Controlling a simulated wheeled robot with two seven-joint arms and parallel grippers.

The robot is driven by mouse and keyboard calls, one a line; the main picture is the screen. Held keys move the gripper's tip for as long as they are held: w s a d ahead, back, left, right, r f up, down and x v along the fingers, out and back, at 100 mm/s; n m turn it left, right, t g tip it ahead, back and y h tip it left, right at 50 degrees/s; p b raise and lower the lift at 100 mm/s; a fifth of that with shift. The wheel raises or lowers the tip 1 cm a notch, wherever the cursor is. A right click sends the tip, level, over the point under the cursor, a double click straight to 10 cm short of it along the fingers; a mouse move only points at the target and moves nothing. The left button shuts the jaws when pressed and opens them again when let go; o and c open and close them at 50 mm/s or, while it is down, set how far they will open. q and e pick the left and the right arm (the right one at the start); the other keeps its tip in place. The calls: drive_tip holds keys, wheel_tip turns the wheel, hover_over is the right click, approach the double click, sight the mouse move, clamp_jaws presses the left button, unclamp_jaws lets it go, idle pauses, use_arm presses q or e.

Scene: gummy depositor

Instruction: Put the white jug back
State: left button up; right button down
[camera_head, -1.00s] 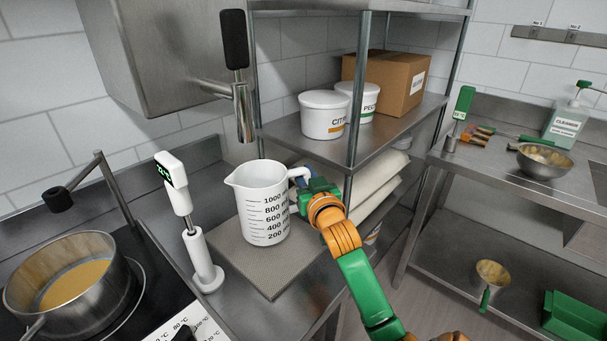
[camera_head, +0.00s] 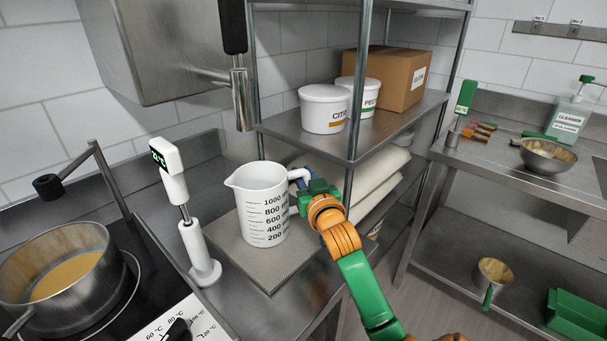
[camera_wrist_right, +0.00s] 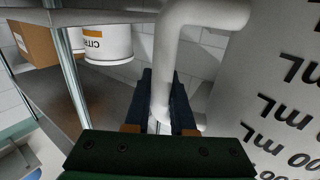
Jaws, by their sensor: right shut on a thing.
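The white jug (camera_head: 262,206) with black volume marks stands upright on a grey textured mat (camera_head: 272,278) on the steel counter. Its handle is on its right side. My right gripper (camera_head: 306,189) is shut on that handle. In the right wrist view the white handle (camera_wrist_right: 172,60) passes between the fingers (camera_wrist_right: 160,115), and the jug wall (camera_wrist_right: 270,100) fills the right side. Whether the jug's base fully touches the mat is hard to tell. My left gripper is not in view.
A white handheld thermometer (camera_head: 172,175) in its stand is close left of the jug. A pot (camera_head: 60,275) of yellow liquid sits on the hob. A steel shelf rack (camera_head: 350,130) with white tubs and a box stands behind right. A steel tube (camera_head: 241,100) hangs above.

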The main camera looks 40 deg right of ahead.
drive_tip(key=c, duration=0.7)
unclamp_jaws()
drive_tip(key=v, duration=0.7)
drive_tip(key=shift+s+b, duration=0.1)
drive_tip(key=shift+b, duration=0.3)
